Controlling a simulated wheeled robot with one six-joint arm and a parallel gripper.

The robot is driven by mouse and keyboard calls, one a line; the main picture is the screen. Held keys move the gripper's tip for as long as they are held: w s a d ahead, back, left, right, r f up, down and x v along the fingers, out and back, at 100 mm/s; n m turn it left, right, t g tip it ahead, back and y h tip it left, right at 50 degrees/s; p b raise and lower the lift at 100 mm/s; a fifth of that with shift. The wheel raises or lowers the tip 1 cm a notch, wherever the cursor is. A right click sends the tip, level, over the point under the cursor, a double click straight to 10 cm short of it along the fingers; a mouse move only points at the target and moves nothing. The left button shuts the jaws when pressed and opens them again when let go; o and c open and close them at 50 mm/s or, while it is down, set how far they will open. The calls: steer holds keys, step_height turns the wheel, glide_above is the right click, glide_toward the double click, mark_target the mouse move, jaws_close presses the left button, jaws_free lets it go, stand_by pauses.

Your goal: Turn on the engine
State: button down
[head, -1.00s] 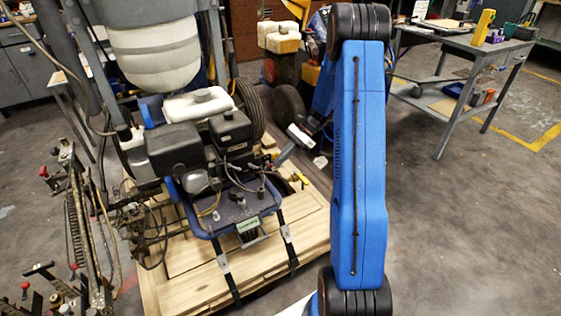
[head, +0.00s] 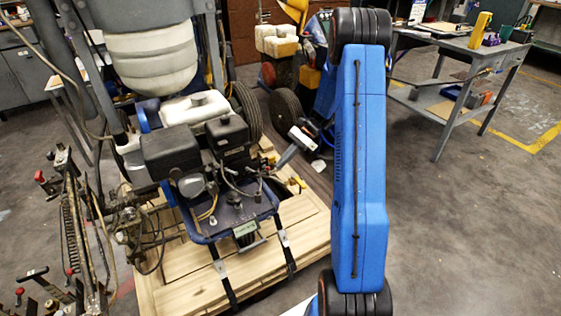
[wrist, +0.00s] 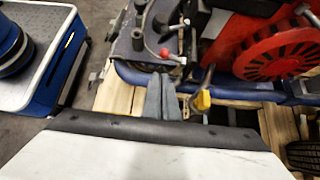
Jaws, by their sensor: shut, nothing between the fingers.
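The line striper's engine (head: 171,152) has black boxy covers and a white tank (head: 193,108) and sits on a blue frame in the head view. My gripper (head: 282,160) is just right of it, pointing down toward its side. In the wrist view my gripper (wrist: 163,82) is shut and empty, its fingers together below a lever with a red knob (wrist: 166,53). Whether they touch anything is unclear. The red slotted starter cover (wrist: 268,48) is at the upper right, above the blue frame tube (wrist: 140,76). I cannot identify the engine switch.
The striper stands on a wooden pallet (head: 180,290) with black straps. Levers with red knobs (head: 39,177) stand at left. A yellow-topped part (wrist: 203,100) is close right of my fingers. A grey workbench (head: 445,50) is at right; the floor before it is clear.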

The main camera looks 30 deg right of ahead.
steer(key=d+f+v, duration=0.1)
steer(key=v, duration=0.9)
steer(key=shift+w, duration=0.2)
steer(key=s+a+r+n+h, duration=0.6)
steer(key=s+a+r+n, duration=0.3)
steer(key=s+a+r, duration=0.7)
steer(key=s+a+r+n+t+h, duration=0.1)
steer(key=s+a+n+t+h, duration=0.1)
steer(key=s, duration=0.8)
steer(key=s+a+r+n+t+h, duration=0.1)
steer(key=s+a+n, duration=0.4)
steer(key=s, duration=0.5)
steer(key=shift+r+n+t+h, duration=0.4)
steer(key=shift+r+n+t, duration=0.15)
steer(key=shift+n+t, duration=0.45)
